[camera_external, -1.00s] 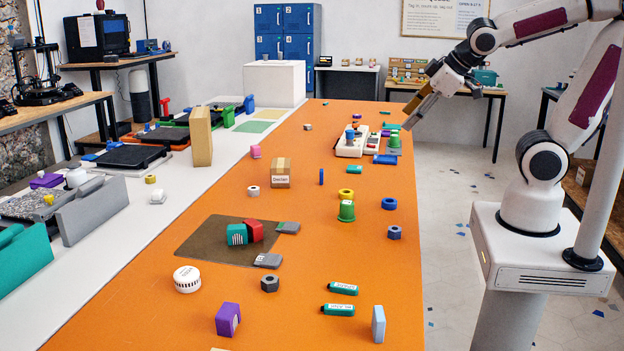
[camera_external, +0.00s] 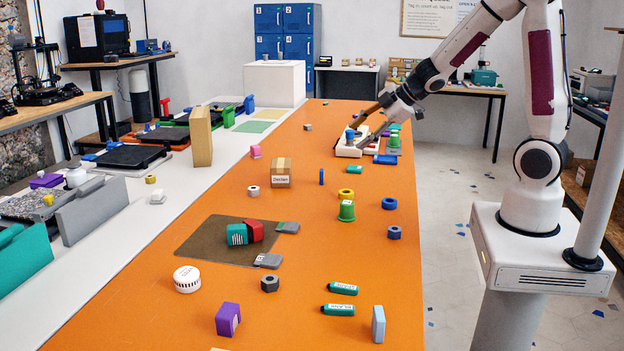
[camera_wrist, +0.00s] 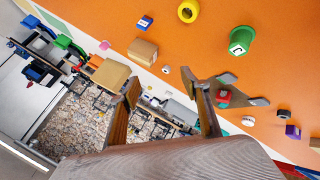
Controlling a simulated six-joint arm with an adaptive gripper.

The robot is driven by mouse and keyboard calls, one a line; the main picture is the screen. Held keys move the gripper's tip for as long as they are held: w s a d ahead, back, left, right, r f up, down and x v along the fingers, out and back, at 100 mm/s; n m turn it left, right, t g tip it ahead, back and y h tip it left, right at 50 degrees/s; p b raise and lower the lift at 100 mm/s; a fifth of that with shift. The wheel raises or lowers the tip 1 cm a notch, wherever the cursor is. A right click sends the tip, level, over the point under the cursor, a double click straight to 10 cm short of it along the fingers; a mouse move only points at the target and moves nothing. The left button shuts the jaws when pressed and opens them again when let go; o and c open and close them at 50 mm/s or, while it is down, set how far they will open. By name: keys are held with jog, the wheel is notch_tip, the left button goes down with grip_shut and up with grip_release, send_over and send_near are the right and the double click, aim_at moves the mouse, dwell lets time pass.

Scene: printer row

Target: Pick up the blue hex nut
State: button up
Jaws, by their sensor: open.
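The blue hex nut (camera_external: 394,233) lies on the orange table near its right edge, in front of the blue ring (camera_external: 389,203), in the external view. I cannot make it out in the wrist view. My gripper (camera_external: 366,126) is open and empty at the far part of the table, over or near the white tray, well behind the nut and apart from it. In the wrist view my gripper (camera_wrist: 165,93) shows its two brown fingers spread apart with nothing between them.
A green cup (camera_external: 346,211) and yellow ring (camera_external: 346,194) stand left of the nut. A dark hex nut (camera_external: 270,283) lies nearer the front left. Two green cylinders (camera_external: 340,309) and a light blue block (camera_external: 378,324) lie in front. The table around the blue nut is mostly clear.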

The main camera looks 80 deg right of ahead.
aim_at(394, 233)
jog(key=s+a+f+n+y, duration=0.1)
jog(key=s+a+f+y, duration=0.1)
jog(key=f, duration=0.3)
jog(key=s+a+f+n+g+y, duration=0.1)
jog(key=s+a+f+n+y, duration=0.1)
jog(key=f+y, duration=0.3)
jog(key=s+a+f+n+g+y, duration=0.1)
jog(key=s+a+f+n+y, duration=0.1)
jog(key=f, duration=0.4)
jog(key=shift+s+a+f+y, duration=0.2)
jog(key=shift+s+a+y, duration=0.15)
jog(key=shift+s, duration=0.2)
jog(key=shift+s+a+f+y, duration=0.15)
jog(key=shift+s+a+y, duration=0.2)
jog(key=shift+s, duration=0.15)
jog(key=s+a+y, duration=0.1)
jog(key=s, duration=0.1)
jog(key=s+a+g+y, duration=0.1)
jog(key=s, duration=0.1)
jog(key=s+a+n+y, duration=0.1)
jog(key=s+y, duration=0.1)
jog(key=shift+s+a+f, duration=0.3)
jog(key=shift+s+a, duration=0.05)
jog(key=shift+a, duration=0.05)
jog(key=shift+s+a+r+y, duration=0.1)
jog(key=shift+s+a+y, duration=0.05)
jog(key=shift+s+y, duration=0.2)
